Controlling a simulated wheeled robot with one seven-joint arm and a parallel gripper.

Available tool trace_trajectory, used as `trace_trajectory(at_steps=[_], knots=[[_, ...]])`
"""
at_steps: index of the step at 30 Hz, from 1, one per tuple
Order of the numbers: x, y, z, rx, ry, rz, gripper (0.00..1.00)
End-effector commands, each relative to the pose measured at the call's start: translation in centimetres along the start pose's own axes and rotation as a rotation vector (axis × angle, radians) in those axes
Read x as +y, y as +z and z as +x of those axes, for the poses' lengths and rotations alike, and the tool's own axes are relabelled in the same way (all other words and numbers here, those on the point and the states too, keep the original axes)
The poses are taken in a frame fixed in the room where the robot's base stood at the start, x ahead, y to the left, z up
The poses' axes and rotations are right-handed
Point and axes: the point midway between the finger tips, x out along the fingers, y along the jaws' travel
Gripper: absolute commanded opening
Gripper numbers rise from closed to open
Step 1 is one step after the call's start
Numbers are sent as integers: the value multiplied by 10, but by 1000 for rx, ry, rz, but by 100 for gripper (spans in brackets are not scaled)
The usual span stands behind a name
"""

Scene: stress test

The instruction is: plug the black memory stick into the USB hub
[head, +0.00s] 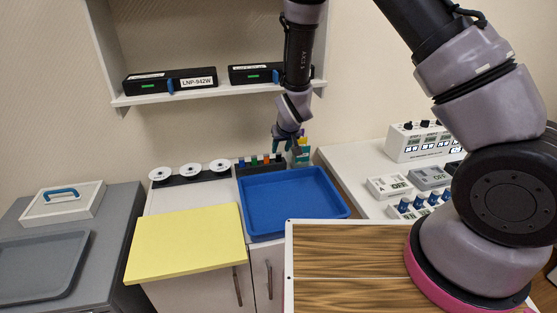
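My gripper (289,142) hangs at the back of the counter, above the back edge of the blue tray, just right of a black block (262,169). Several small coloured pieces stand in a row on that block, red, green, blue and orange among them. The block may be the USB hub or a stick holder; I cannot tell which. I cannot pick out a black memory stick. The fingertips are small and dark, so whether they are open, shut or holding something is unclear.
The blue tray (290,228) looks empty. A yellow board (188,245) lies at its left, with white round pieces (190,169) behind. A shelf (200,93) with black boxes hangs above. Control boxes (420,140) stand right. A grey tray (40,268) lies far left.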

Motion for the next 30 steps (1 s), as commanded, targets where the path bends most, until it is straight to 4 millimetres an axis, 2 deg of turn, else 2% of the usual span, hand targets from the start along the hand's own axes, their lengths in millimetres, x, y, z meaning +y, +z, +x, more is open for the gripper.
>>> trace_trajectory(at_steps=[6,10,22,23,25,26,30], knots=[[2,-6,32,-2,1,1,40],[1,-6,46,-1,0,1,40],[1,-6,50,0,0,1,40],[1,-6,50,0,0,1,32],[1,-6,50,0,0,1,6],[1,-6,50,0,0,1,0],[1,-6,50,0,0,1,0]])
